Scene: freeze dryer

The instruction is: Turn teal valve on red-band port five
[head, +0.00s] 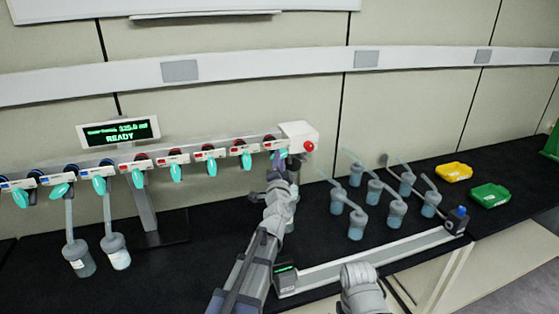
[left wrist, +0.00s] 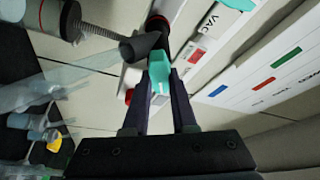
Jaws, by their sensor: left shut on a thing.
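The manifold (head: 158,160) carries a row of teal valves with blue-band ports at the left and red-band ports towards the right. My left gripper (head: 283,160) is at the rightmost red-band port, beside the white end box. In the left wrist view, my left gripper (left wrist: 160,88) is shut on the teal valve (left wrist: 160,68), with one dark finger on each side of its handle. In the head view this valve is mostly hidden by the gripper. The other teal valves, such as the neighbouring one (head: 246,160), hang free.
The white end box has a red knob (head: 308,146). Two flasks (head: 78,260) hang at the left ports. Several capped flasks (head: 357,224) stand on the black bench at right, near a yellow tray (head: 454,172) and a green tray (head: 490,195). A display (head: 120,131) reads READY.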

